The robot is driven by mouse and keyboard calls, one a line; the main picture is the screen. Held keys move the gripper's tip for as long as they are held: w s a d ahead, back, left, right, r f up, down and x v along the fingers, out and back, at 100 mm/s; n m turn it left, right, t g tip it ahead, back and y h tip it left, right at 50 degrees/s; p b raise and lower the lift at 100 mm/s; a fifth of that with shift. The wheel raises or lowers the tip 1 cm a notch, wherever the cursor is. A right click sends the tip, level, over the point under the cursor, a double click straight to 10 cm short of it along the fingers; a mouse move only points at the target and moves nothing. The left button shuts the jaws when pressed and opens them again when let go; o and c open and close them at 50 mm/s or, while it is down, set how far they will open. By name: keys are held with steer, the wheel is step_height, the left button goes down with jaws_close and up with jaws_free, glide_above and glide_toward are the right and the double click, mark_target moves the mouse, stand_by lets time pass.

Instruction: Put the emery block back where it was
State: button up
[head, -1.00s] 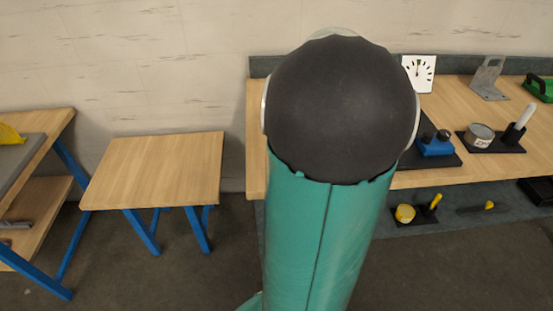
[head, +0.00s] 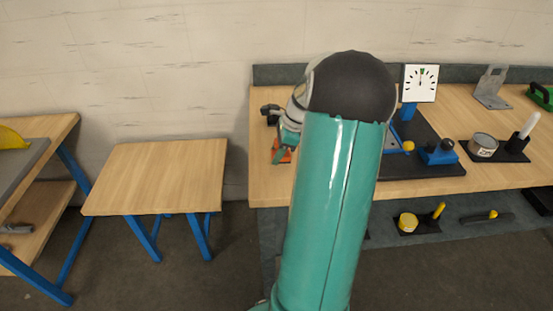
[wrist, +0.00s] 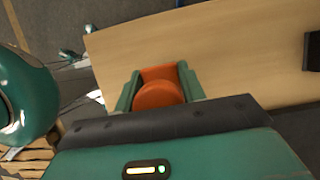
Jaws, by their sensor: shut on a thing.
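My gripper (wrist: 160,87) is shut on an orange block with a rounded orange part, which looks like the emery block (wrist: 158,96). Its green fingers stand on either side of the block in the wrist view. In the head view the orange block (head: 285,155) shows small at the left end of the long wooden bench (head: 268,185), partly hidden by my gripper and arm. The wrist view shows the bare bench top beyond the block. I cannot tell whether the block touches the bench or hangs above it.
A black board (head: 420,165) with blue parts, a white dial (head: 420,83), a grey tin (head: 484,145) and a metal bracket (head: 491,85) stand to the right on the bench. A lower shelf holds a yellow tin (head: 408,221). A small empty table (head: 155,175) stands left, across a gap.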

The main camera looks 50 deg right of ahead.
steer(key=shift+w+d+f, duration=0.1)
steer(key=shift+w+f, duration=0.1)
steer(key=shift+f, duration=1.65)
steer(key=shift+f, duration=0.15)
steer(key=o, duration=1)
steer(key=shift+o, duration=0.2)
steer(key=v, duration=1.2)
